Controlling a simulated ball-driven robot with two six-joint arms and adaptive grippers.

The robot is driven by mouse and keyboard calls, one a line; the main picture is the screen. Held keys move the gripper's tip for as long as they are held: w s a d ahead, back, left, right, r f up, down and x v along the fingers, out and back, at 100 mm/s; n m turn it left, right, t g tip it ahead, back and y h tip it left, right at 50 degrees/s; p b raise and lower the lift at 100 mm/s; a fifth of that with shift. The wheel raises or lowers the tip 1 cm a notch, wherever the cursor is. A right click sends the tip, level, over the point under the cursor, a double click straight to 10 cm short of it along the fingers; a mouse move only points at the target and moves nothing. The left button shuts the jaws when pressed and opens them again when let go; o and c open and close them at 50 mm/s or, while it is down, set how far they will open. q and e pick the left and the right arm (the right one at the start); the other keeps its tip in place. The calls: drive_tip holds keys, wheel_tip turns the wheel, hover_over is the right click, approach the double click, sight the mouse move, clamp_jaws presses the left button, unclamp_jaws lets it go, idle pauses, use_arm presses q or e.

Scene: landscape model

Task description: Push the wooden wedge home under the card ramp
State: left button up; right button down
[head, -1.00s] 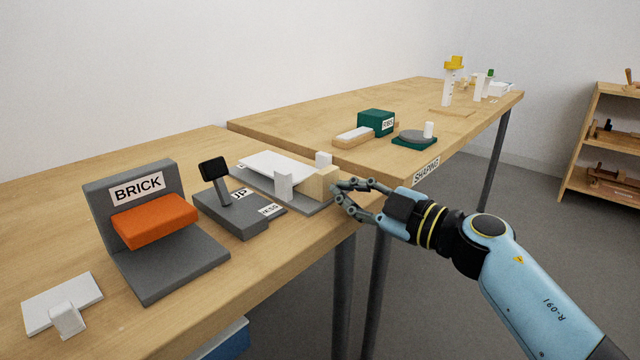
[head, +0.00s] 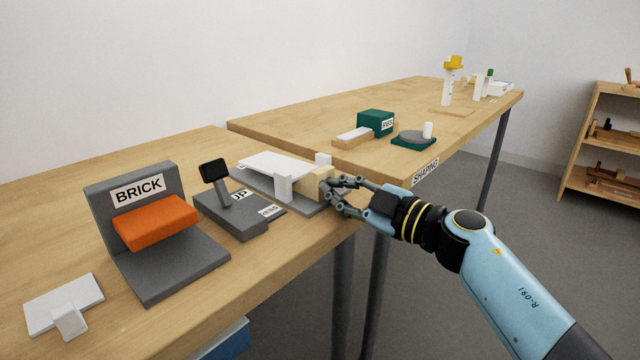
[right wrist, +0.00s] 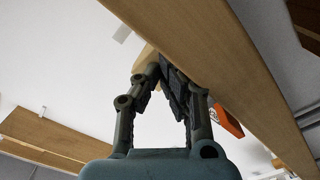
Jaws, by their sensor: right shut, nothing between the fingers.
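The pale wooden wedge (head: 314,181) sits at the right end of a grey base, between two white blocks. The white card ramp (head: 278,165) slopes on the same base, just left of the wedge. The wedge's inner end is partly hidden by the front white block (head: 283,187). My right gripper (head: 326,187) is shut and empty, its fingertips against or very near the wedge's outer end. In the right wrist view, the closed fingertips (right wrist: 162,66) overlap a beige piece of the wedge (right wrist: 147,53). My left gripper is not in view.
A grey stand with an orange brick (head: 155,221) and a grey unit with a small black screen (head: 215,170) stand left of the ramp. The table's front edge lies close below my gripper.

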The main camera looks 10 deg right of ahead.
drive_tip(key=shift+w+a, duration=0.4)
drive_tip(key=shift+w, duration=0.1)
drive_tip(key=shift+w+a+r, duration=0.1)
drive_tip(key=shift+w+a, duration=0.05)
drive_tip(key=shift+w, duration=0.05)
drive_tip(key=shift+w+a, duration=0.1)
drive_tip(key=shift+p+v, duration=0.9)
drive_tip(key=shift+v, duration=0.45)
drive_tip(key=shift+p+v, duration=0.85)
drive_tip(key=shift+v, duration=1.8)
